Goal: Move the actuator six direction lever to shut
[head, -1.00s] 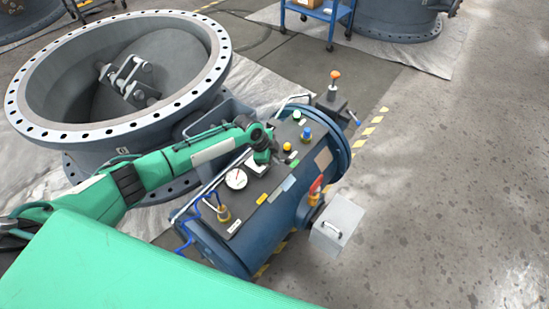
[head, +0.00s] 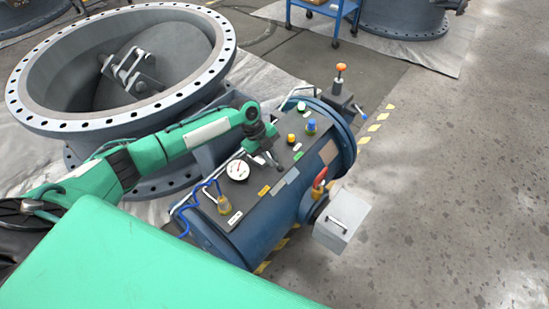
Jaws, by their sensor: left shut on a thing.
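The blue cylindrical actuator (head: 268,215) lies beside a large grey valve, with a dark control panel along its top. My left gripper (head: 270,160) comes in from the left and is down at this panel, between the white dial gauge (head: 238,171) and the yellow button (head: 291,138). It is shut on a small part there, which appears to be the direction lever. Fingers and hand cover most of that lever, so its angle and the panel marking under it cannot be read. My right gripper is not in view.
A blue knob (head: 311,126) and an orange-topped lever (head: 341,69) stand beyond the gripper. A red handle (head: 319,178) and a grey box (head: 342,220) stick out at the actuator's right. The large flanged valve (head: 120,70) is behind my arm. Open floor lies right.

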